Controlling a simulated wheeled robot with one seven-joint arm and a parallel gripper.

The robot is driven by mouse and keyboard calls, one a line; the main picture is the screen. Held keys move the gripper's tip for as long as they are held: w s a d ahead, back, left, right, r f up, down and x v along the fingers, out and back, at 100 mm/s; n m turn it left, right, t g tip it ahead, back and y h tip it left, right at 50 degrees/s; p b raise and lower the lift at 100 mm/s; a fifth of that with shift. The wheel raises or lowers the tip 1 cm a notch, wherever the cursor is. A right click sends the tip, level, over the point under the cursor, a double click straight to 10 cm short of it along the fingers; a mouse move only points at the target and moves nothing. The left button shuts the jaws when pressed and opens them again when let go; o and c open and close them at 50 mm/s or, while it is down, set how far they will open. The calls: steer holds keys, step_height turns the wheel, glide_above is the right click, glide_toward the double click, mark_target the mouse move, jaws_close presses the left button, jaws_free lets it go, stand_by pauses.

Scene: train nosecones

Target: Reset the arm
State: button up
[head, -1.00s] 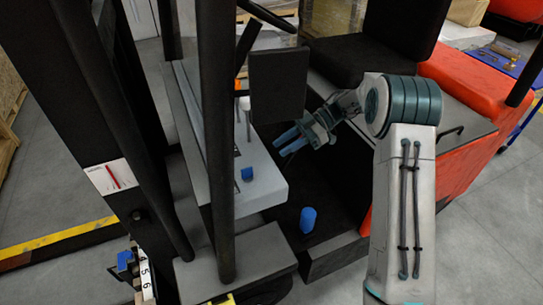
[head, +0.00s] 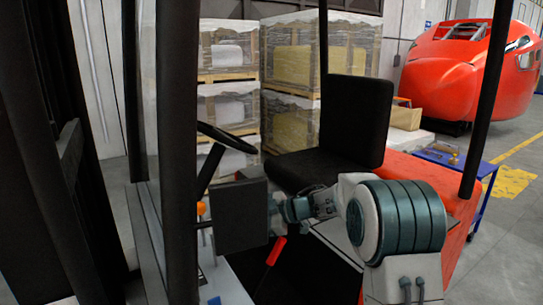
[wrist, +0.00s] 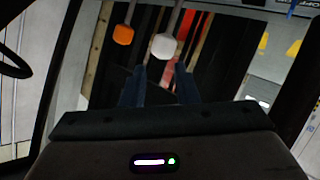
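My arm reaches in from the lower right of the head view, with its teal-banded joint in front of the red forklift (head: 455,195). Its wrist runs left past the black seat (head: 357,120), and my gripper is hidden there behind a dark panel (head: 240,217). In the wrist view my gripper (wrist: 160,78) shows two dark blue fingers standing apart with nothing seen held between them. Beyond the fingers are a white knob (wrist: 163,47) and an orange knob (wrist: 123,35) on levers. I cannot tell whether the fingers touch anything.
A red-handled lever (head: 276,251) stands below the wrist. A steering wheel (head: 228,139) and dark posts (head: 180,150) frame the cab. Wrapped pallets (head: 320,55), a blue cart (head: 450,165) and a red train nosecone (head: 465,75) stand behind. Open floor lies at the right.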

steer(key=w+d+r+m+t+h, duration=0.2)
steer(key=d+r+m+t+h, duration=0.4)
steer(key=d+r+m+t, duration=0.3)
steer(key=s+d+r+m+t+h, duration=0.1)
steer(key=s+d+m+h, duration=0.3)
steer(key=d, duration=0.4)
steer(key=s+d+f+m+g+h+b, duration=0.1)
steer(key=s+d+f+m+g+h, duration=0.2)
steer(key=s, duration=0.5)
steer(key=s+d+f+m+g+h+b, duration=0.1)
steer(key=s+d+f+m+h, duration=0.2)
steer(key=s, duration=0.6)
steer(key=s+a+f+g+y, duration=0.1)
steer(key=s+f+g, duration=0.1)
steer(key=s, duration=0.5)
steer(key=s+a+f+m+g+y, duration=0.1)
steer(key=s+f+g, duration=0.2)
steer(key=s+f, duration=0.2)
steer(key=s, duration=0.3)
steer(key=shift+m+y, duration=0.3)
